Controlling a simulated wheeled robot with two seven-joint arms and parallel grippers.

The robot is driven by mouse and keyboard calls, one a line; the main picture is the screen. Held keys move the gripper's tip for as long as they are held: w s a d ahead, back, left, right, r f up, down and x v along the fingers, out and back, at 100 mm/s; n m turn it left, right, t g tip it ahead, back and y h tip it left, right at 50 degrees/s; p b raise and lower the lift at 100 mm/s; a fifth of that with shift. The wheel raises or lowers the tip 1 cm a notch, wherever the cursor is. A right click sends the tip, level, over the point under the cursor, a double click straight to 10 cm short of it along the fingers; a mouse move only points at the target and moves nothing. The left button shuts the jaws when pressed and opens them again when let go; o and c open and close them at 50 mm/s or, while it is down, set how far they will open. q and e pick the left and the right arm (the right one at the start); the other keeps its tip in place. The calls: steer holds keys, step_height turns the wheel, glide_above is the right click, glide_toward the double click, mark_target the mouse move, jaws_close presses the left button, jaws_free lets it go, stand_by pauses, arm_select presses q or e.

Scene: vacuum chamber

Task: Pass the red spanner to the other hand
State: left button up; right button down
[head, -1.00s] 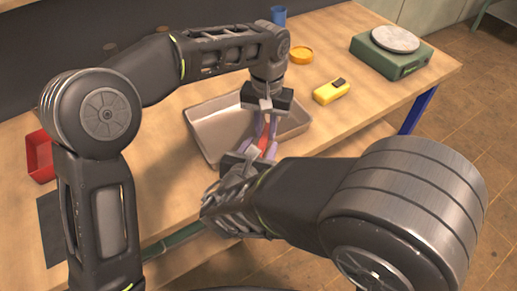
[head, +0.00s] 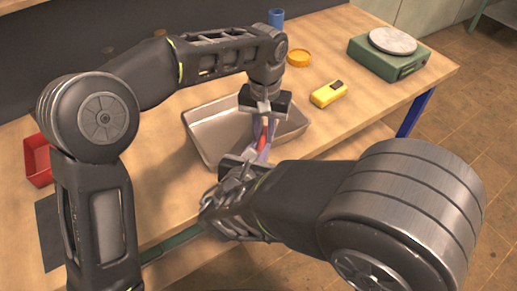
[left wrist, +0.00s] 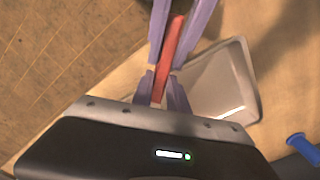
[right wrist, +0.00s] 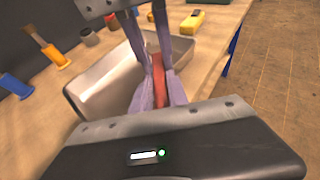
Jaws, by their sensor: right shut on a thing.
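The red spanner (head: 263,146) is in the air between my two grippers, above the front edge of the metal tray. My right gripper (right wrist: 158,88) is shut on its near part, and red shows between the purple fingers. My left gripper (head: 264,122) comes down from above, its fingers on either side of the spanner's other end. In the left wrist view the spanner (left wrist: 172,45) runs between the fingers of my left gripper (left wrist: 161,82). I cannot tell whether these fingers press on it. Fingers hide parts of the spanner.
The grey metal tray (head: 205,145) lies below the grippers and looks empty. A red bin (head: 38,160) is at left.

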arm_select(q)
steer(key=o, duration=0.6)
steer(key=shift+c, duration=0.2)
